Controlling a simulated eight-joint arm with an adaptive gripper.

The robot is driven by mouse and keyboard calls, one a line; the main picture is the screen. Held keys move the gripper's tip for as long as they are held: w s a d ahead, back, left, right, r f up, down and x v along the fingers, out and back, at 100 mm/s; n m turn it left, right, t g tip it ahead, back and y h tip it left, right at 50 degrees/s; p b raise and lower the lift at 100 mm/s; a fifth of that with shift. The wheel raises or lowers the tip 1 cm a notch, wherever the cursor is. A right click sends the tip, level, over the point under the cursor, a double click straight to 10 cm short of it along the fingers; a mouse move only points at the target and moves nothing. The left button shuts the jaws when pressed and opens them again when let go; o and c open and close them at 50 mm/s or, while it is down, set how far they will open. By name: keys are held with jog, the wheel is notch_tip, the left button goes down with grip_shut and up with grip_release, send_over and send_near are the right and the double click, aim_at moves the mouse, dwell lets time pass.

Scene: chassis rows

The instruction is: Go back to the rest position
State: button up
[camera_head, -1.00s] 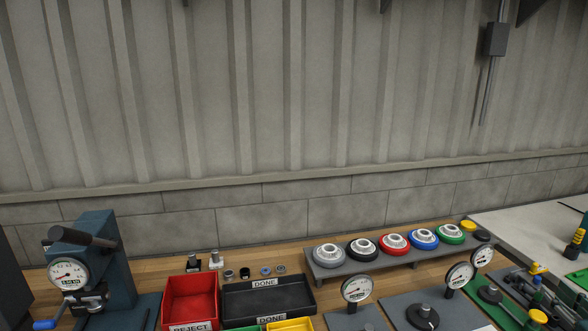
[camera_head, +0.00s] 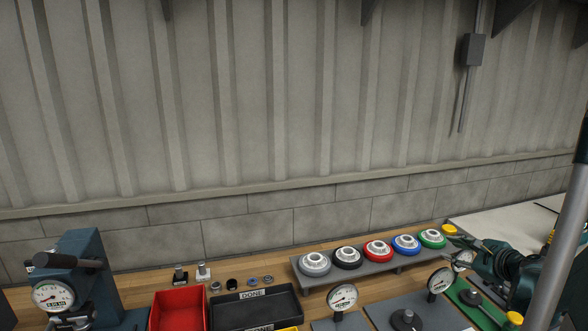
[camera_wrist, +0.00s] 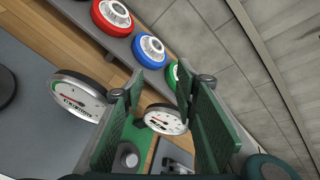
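My gripper (camera_head: 455,246) has its fingers at the right of the head view, above the bench near the right end of the wheel rack. In the wrist view my gripper (camera_wrist: 160,92) shows two green finger pads spread wide apart with nothing between them. Dial gauges and a green mat show beyond the gap. The grey link at the right edge of the head view is my arm.
A rack (camera_head: 348,276) holds several coloured wheels. Dial gauges (camera_head: 342,297) stand in front of it. A red bin (camera_head: 178,309) and a black DONE tray (camera_head: 256,303) sit to the left, beside a blue press (camera_head: 85,270).

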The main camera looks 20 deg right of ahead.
jog(key=s+a+r+n+g+y, duration=0.15)
jog(key=a+n, duration=0.45)
jog(key=a, duration=1.1)
jog(key=w+a+r+n+g, duration=0.1)
jog(key=a+r+n+g, duration=0.35)
jog(key=a, duration=1.15)
jog(key=s+a+f+n+b, duration=0.1)
jog(key=s+a+f+n, duration=0.2)
jog(key=s+a+n, duration=1.4)
jog(key=shift+s+a+f+h, duration=0.2)
jog(key=shift+s+a+h, duration=0.25)
jog(key=shift+s+a, duration=1.45)
jog(key=shift+w+a, duration=0.2)
jog(key=shift+w, duration=0.05)
jog(key=shift+r, duration=0.1)
jog(key=shift+c, duration=0.6)
